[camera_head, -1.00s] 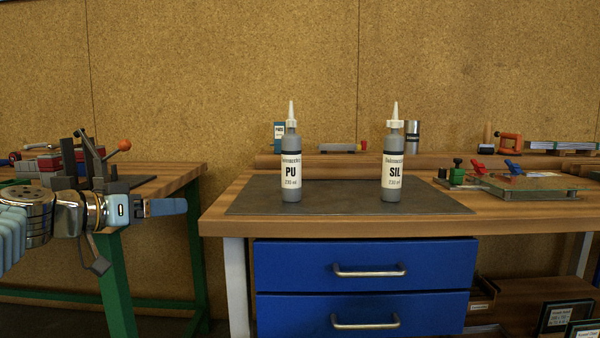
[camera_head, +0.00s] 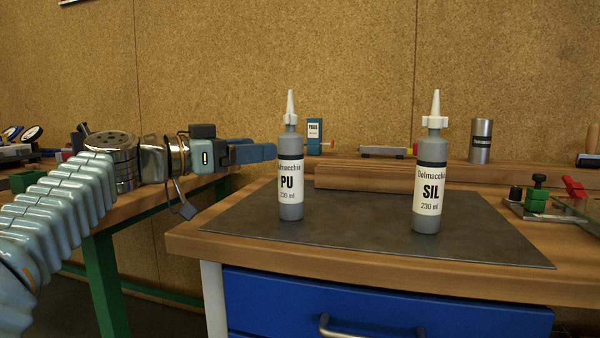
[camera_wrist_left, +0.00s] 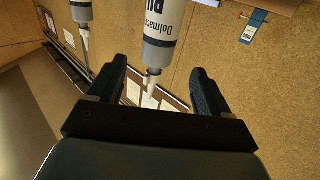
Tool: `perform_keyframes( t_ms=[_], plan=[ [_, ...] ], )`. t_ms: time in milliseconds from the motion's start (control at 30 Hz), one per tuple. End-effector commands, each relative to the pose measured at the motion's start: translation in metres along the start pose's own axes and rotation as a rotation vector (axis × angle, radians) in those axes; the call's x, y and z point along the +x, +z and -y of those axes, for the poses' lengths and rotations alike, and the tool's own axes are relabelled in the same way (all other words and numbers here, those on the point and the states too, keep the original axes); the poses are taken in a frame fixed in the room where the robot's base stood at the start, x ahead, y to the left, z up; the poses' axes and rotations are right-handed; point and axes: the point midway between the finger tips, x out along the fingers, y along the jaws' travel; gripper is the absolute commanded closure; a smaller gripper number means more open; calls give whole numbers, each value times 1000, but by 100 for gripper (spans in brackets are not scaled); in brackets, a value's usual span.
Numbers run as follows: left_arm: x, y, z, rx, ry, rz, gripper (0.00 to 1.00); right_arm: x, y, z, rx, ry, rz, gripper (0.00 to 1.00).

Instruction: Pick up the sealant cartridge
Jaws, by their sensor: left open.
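Two grey sealant cartridges with white labels and white nozzles stand upright on the dark mat (camera_head: 350,245). The PU cartridge (camera_head: 290,180) is on the left, the SIL cartridge (camera_head: 430,190) on the right. My left gripper (camera_head: 272,152) is open and empty, just left of the PU cartridge at about its shoulder height, pointing right. In the left wrist view the PU cartridge (camera_wrist_left: 162,35) appears upside down ahead of the jaws (camera_wrist_left: 160,82), its nozzle between the fingers in the picture. Another cartridge (camera_wrist_left: 81,12) shows at top left. My right gripper is not in view.
The workbench (camera_head: 190,225) has a blue drawer (camera_head: 390,298) below. A wooden ledge (camera_head: 370,176), a silver can (camera_head: 481,140) and a small blue box (camera_head: 314,135) stand behind the cartridges. Green and red clamps (camera_head: 537,192) are at right. The mat between the cartridges is clear.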

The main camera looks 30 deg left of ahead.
Motion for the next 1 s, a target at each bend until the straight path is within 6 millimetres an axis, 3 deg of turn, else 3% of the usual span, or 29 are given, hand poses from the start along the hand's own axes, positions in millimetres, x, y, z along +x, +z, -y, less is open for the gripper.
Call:
perform_keyframes(
  t_ms=[133,367,633,933,1000],
  plan=[
    [31,-1,0,-2,2,2,20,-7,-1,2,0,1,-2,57],
    [53,-1,0,-3,0,1,20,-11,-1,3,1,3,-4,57],
    [93,-2,-2,-4,0,1,20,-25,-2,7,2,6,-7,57],
    [102,0,-2,-2,-2,0,20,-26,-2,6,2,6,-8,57],
    [102,0,-2,-2,-2,0,28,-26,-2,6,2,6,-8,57]
  ],
)
